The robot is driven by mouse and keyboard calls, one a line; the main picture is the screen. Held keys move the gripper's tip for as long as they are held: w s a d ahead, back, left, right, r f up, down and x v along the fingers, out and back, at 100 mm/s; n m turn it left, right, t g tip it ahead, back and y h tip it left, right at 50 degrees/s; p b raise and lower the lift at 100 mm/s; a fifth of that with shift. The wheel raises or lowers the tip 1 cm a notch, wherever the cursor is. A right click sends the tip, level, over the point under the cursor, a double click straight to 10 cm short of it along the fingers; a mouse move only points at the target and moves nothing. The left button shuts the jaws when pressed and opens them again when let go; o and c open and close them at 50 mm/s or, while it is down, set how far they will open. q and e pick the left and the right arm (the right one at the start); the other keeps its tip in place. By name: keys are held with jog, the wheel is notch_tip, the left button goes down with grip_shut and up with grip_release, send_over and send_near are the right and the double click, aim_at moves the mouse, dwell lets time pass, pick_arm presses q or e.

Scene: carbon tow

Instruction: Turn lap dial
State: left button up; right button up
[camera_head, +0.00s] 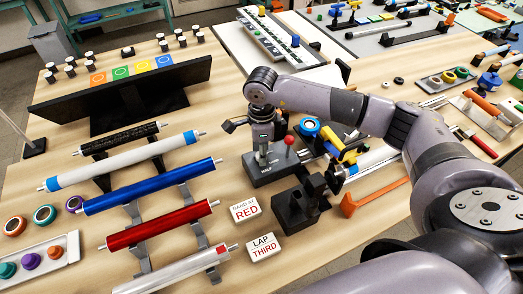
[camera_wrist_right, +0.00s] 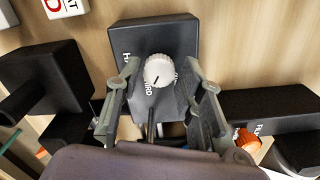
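The dial is a ribbed white knob (camera_wrist_right: 159,71) on a dark box (camera_wrist_right: 155,35) in the right wrist view. Its dark pointer mark faces down and left in that view. White lettering around the knob is partly hidden; a piece ending in "RD" shows below it. My right gripper (camera_wrist_right: 161,66) is open, with one finger on each side of the knob and a gap on both sides. In the head view the gripper (camera_head: 263,147) hangs over the grey box (camera_head: 272,172) and hides the knob. A card reading "LAP THIRD" (camera_head: 264,247) lies in front. My left gripper is not in view.
A red-balled lever (camera_head: 289,142) stands close to the right of the gripper. A black block fixture (camera_head: 298,208) and a "BAND AT RED" card (camera_head: 245,210) are nearby. Coloured tubes (camera_head: 150,187) lie on stands to the left. Tools crowd the right side.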

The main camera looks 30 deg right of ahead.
jog(key=shift+o, duration=0.9)
notch_tip(320, 180, up, 12)
jog(key=shift+f, duration=0.1)
dwell(0.3)
